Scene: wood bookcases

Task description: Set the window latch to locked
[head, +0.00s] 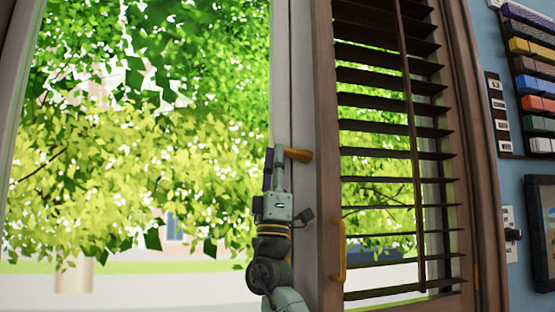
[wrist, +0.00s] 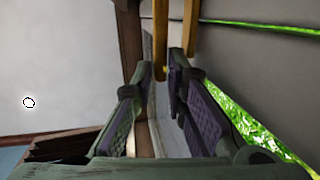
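The window latch (head: 298,154) is a golden-brown lever on the pale window frame (head: 304,80). It lies about level, its free end toward the right. My gripper (head: 275,155) points up beside the latch's left end in the head view. In the wrist view my gripper (wrist: 162,70) is open, with a gap between its two dark fingers. A golden bar (wrist: 161,40), which looks like the latch, reaches down from the top into the space between the fingertips. I cannot tell whether either finger touches it. A second golden bar (wrist: 190,28) shows just right of it.
A brown louvred shutter (head: 395,130) with a yellow handle (head: 339,252) stands close to the right of my gripper. Large window glass (head: 140,150) with trees outside fills the left. On the blue wall at right are a colour rack (head: 533,80) and a switch plate (head: 509,232).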

